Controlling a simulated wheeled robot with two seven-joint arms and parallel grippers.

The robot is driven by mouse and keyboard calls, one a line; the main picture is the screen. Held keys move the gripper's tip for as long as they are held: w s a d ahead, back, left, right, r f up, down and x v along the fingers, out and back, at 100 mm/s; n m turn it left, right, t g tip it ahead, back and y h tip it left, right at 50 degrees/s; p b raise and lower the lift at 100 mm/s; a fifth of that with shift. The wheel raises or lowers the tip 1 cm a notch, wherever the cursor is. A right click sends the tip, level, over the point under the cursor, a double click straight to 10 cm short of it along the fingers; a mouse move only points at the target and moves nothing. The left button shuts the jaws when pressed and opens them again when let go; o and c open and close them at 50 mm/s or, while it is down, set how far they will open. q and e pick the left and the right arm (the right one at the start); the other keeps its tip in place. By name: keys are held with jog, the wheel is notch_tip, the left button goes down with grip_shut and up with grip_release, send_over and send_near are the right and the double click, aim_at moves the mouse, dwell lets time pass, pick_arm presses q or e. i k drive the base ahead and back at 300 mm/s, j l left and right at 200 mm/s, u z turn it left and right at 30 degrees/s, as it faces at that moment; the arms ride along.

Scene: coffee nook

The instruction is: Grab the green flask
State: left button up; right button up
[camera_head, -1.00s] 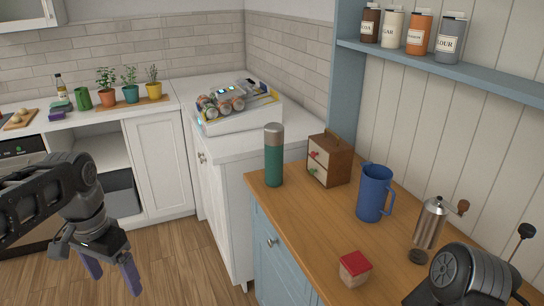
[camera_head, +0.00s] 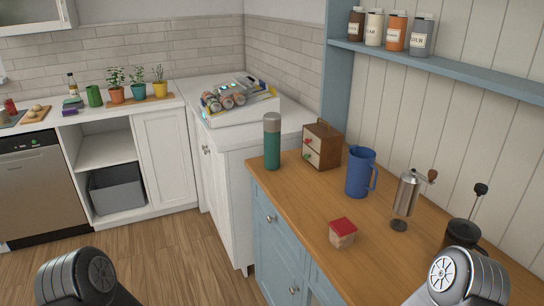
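The green flask (camera_head: 272,146) has a grey lid and stands upright at the far left corner of the wooden counter (camera_head: 295,199). Nothing touches it. Both of my arms show only as dark rounded links at the bottom left and bottom right edges of the head view. Neither gripper is in the picture, so their fingers are hidden from me.
Right of the flask stand a small wooden drawer box (camera_head: 322,146), a blue pitcher (camera_head: 360,173), a metal grinder (camera_head: 405,199) and a French press (camera_head: 462,232). A red-lidded box (camera_head: 342,233) sits nearer. A shelf (camera_head: 435,70) with canisters hangs above. Floor (camera_head: 190,250) is clear.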

aim_at(272, 121)
jog(key=z, duration=0.7)
jog(key=i+j+z, duration=0.1)
jog(key=j+z, duration=0.3)
jog(key=i+j+z, duration=0.1)
jog(key=j+z, duration=0.7)
jog(key=j, duration=0.65)
jog(key=k+j+z, duration=0.1)
jog(key=j, duration=0.4)
jog(key=k+j, duration=0.1)
jog(key=j, duration=0.35)
jog(key=j+z, duration=0.15)
jog(key=j, duration=0.35)
jog(key=k+j, duration=0.15)
jog(key=j, duration=0.35)
jog(key=k+j+z, duration=0.1)
jog(key=j, duration=0.35)
